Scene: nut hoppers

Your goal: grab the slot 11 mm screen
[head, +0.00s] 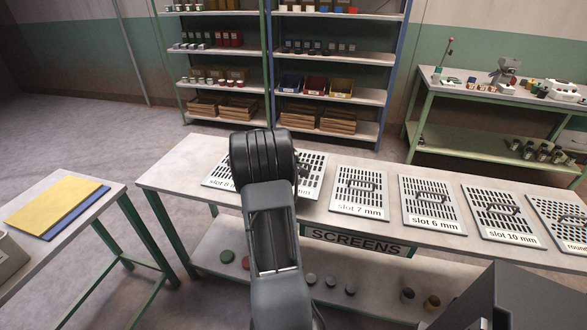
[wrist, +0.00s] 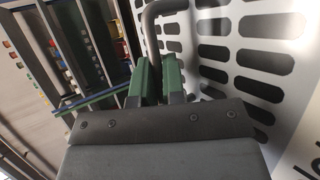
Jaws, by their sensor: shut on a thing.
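In the wrist view my gripper (wrist: 160,78) has its green fingers closed on the grey bar handle (wrist: 150,35) of a slotted metal screen (wrist: 225,52). A cut-off label shows at that view's lower right. In the head view my arm hides the gripper. It also covers much of a screen (head: 316,178) on the bench, whose label shows only its "mm" end, so I cannot read whether it is the slot 11 mm one. No other label in view reads 11 mm.
The screens bench (head: 180,172) also carries a partly hidden slot 8 screen (head: 218,178), slot 7 mm (head: 345,196), slot 6 mm (head: 420,190), slot 10 mm (head: 475,205) and a round-hole screen (head: 545,215). A table (head: 75,250) with yellow and blue sheets stands left. Shelves stand behind.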

